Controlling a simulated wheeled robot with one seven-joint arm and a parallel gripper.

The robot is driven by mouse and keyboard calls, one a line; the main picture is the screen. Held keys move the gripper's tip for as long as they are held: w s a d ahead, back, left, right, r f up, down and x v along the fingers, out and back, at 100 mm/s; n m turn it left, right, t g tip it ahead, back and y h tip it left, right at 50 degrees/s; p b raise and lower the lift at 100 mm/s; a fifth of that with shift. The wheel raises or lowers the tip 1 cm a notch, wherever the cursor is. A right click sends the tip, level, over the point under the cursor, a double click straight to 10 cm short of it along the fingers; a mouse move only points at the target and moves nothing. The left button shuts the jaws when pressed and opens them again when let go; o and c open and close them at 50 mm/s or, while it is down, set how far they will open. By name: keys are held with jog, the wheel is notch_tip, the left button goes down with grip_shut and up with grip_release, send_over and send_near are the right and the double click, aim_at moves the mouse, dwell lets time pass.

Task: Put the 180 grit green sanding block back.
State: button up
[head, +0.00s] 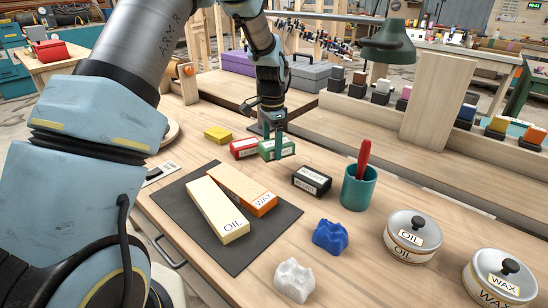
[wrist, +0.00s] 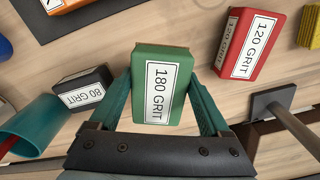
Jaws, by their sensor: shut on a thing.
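The green block (head: 283,150) labelled 180 GRIT is at the middle of the bench in the head view. It also fills the middle of the wrist view (wrist: 162,85), with its label facing the camera. My gripper (head: 273,143) comes down from above, its teal fingers (wrist: 160,100) on either side of the block, shut on it. I cannot tell whether the block's underside touches the bench. The red 120 GRIT block (head: 243,148) lies just left of the green one in the head view. The black 80 GRIT block (head: 311,180) lies to its right, with a gap between.
A yellow block (head: 217,134) lies beyond the red one. A teal cup (head: 358,188) with a red tool stands right of the black block. A dark mat (head: 178,207) bears OIL and WAX blocks. Two lidded tins (head: 411,238) stand at front right. A lamp post (wrist: 295,128) is near.

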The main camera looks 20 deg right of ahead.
aim_at(272, 169)
jog(key=shift+f+p, duration=0.55)
jog(key=shift+f, duration=2)
jog(key=shift+f, duration=0.2)
jog(key=o, duration=1.1)
jog(key=shift+o, duration=0.2)
jog(key=shift+r, duration=0.15)
notch_tip(272, 169, up, 12)
jog(key=b, duration=0.3)
jog(key=shift+a+r, duration=0.1)
